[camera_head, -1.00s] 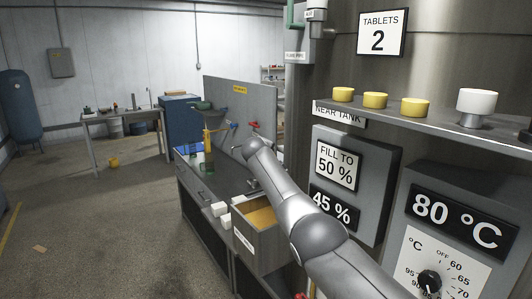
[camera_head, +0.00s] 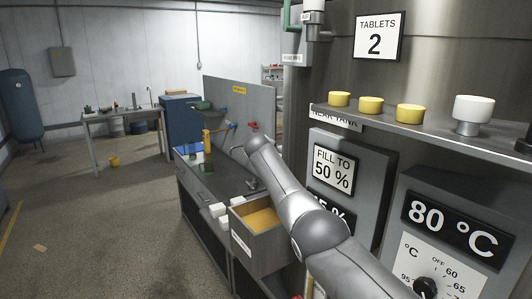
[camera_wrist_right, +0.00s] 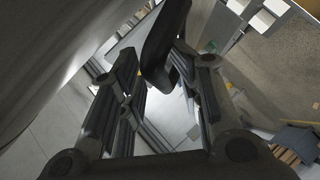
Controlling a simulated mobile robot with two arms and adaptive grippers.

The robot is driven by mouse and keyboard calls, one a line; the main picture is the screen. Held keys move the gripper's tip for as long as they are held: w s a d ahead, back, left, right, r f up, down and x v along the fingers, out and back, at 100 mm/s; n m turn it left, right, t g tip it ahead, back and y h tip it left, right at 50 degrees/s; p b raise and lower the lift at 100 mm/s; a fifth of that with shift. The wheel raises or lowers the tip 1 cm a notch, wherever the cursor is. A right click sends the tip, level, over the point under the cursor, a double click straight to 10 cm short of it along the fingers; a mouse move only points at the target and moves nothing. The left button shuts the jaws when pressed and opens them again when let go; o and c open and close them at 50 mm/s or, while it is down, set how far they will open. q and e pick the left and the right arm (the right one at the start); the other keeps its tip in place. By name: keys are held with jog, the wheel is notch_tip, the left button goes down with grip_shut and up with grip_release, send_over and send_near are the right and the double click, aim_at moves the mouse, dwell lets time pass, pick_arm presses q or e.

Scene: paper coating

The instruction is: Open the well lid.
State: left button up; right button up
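I cannot make out a well lid with certainty in either view. In the right wrist view a dark, rounded, elongated piece (camera_wrist_right: 165,45), perhaps a handle, reaches down from the top between the fingers of my right gripper (camera_wrist_right: 163,90). The fingers are spread, with a bright gap between them. The dark piece lies close to the right-hand finger; I cannot tell whether they touch. In the head view my right arm crosses from the bottom right toward the sink counter, and its gripper does not show. My left gripper is in neither view.
A tank panel with yellow caps (camera_head: 374,105), a white knob (camera_head: 473,110) and an 80 °C display (camera_head: 452,225) stands close at right. A workbench (camera_head: 120,115) is farther back. The floor at left is mostly clear.

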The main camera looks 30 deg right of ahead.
jog(key=shift+a+f, duration=0.1)
jog(key=shift+f, duration=0.05)
jog(key=v, duration=1.2)
dwell(0.6)
dwell(0.4)
